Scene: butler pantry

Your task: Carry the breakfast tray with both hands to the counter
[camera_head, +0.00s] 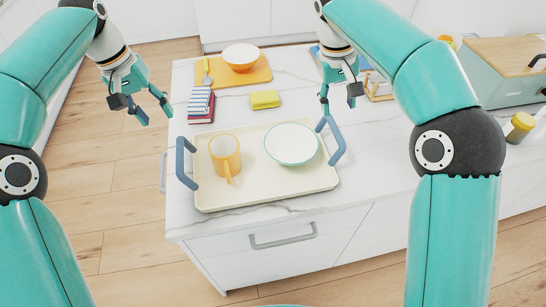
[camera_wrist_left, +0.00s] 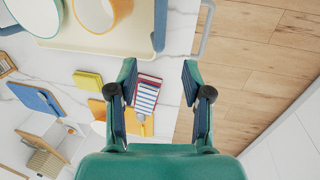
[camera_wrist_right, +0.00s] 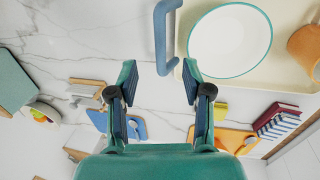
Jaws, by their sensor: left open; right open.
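The cream breakfast tray (camera_head: 264,193) lies flat on the white marble counter.
Behind the tray are a striped book stack (camera_head: 201,104), a yellow sponge (camera_head: 265,99) and an orange board (camera_head: 205,83) with an orange bowl (camera_head: 241,57). A teal bread box (camera_head: 500,75) and a yellow-lidded jar (camera_head: 520,127) stand at right. Wooden floor lies left of the counter.

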